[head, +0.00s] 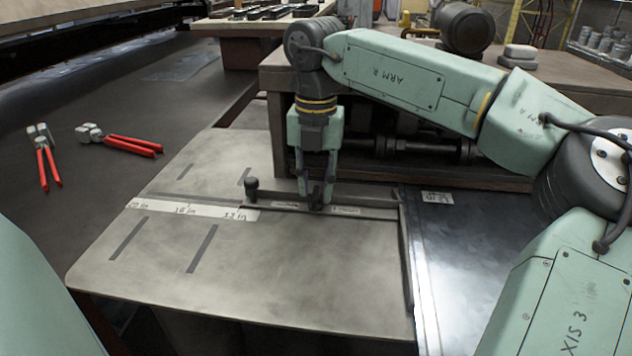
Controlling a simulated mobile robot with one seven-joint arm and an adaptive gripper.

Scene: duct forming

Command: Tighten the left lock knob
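The left lock knob (252,188) is a black round knob standing upright at the left end of a dark fence bar (285,207) on the metal table plate. My gripper (316,192) points straight down to the right of this knob, apart from it, over the middle of the bar. Its two fingers are spaced apart on either side of a dark part on the bar, which may be a second knob. The fingertips blend with this dark part, so I cannot tell whether they press on it.
A white scale strip (190,209) with inch marks and several slots lie on the plate (260,270). Two red-handled pliers (130,144) (48,165) lie on the dark surface at left. A wooden bench (480,180) stands close behind the gripper. The plate's front is clear.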

